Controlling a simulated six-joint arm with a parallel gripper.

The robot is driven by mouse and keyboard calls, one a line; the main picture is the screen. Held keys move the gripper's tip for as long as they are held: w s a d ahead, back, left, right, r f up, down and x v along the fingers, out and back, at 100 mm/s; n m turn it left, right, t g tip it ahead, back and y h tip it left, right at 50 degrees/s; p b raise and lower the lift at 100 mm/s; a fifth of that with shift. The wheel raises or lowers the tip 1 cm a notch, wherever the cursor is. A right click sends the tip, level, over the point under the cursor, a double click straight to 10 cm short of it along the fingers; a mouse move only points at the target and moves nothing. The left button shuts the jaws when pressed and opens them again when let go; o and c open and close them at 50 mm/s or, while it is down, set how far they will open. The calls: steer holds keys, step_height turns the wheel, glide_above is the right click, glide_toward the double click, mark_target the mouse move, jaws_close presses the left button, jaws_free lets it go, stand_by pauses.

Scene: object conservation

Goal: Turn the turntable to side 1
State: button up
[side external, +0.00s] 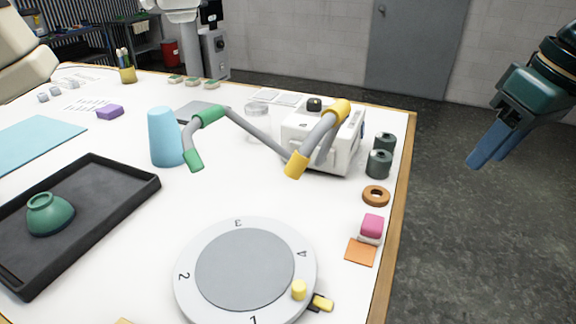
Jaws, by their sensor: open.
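The turntable (244,266) lies at the table's front, a white ring numbered 1 to 4 around a grey disc. The 1 is at the bottom near the frame's edge, the 2 at left, the 3 at the far side and the 4 at right. A yellow knob (299,290) stands on the turntable's lower right. Beside it, just outside the rim, is a yellow marker (322,303) on a black piece, between the 4 and the 1. My gripper (487,162), dark green with blue fingers, is at the upper right, open, empty and well away from the turntable.
Along the right edge are an orange card (361,253), a pink-and-white block (371,228), a brown ring (376,196) and dark cylinders (379,164). Behind are a white machine (335,145), bent grey tubes (258,133) and a blue cup (164,137). A black tray (100,175) holds a green bowl (49,214).

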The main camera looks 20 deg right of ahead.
steer(key=shift+s+d+f, duration=0.1)
steer(key=shift+s+d, duration=0.3)
steer(key=shift+d, duration=0.25)
steer(key=shift+c, duration=0.3)
